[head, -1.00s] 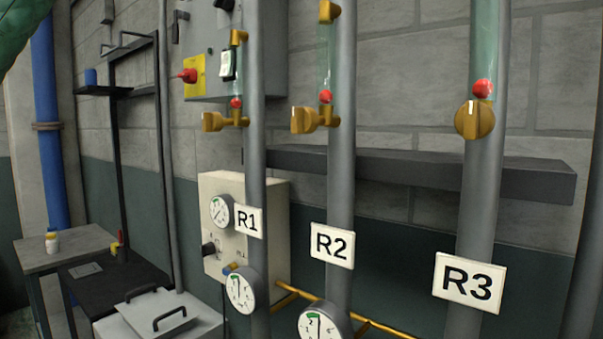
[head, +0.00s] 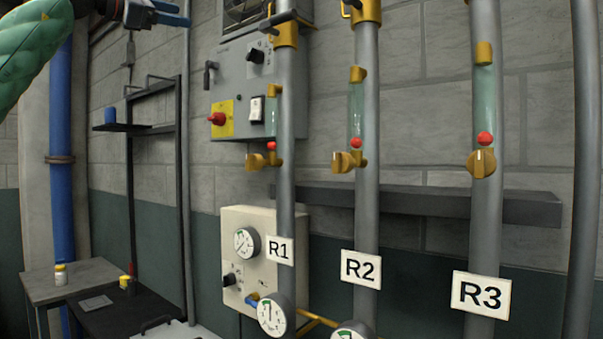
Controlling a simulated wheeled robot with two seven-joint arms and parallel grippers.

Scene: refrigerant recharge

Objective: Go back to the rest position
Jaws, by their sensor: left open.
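My left arm, in a green padded sleeve, comes in from the upper left. My left gripper (head: 178,13) is at the top edge, in front of the wall left of the grey control box (head: 232,70). It is open and I see nothing between its fingers. Part of it is cut off by the frame. My right gripper is not in view.
Three grey pipes with sight glasses and yellow valves carry labels R1 (head: 279,250), R2 (head: 361,269) and R3 (head: 481,295). A beige gauge box (head: 233,284) is behind R1. A dark shelf (head: 420,202) runs behind the pipes. A small bottle (head: 60,275) stands on the left table (head: 85,277).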

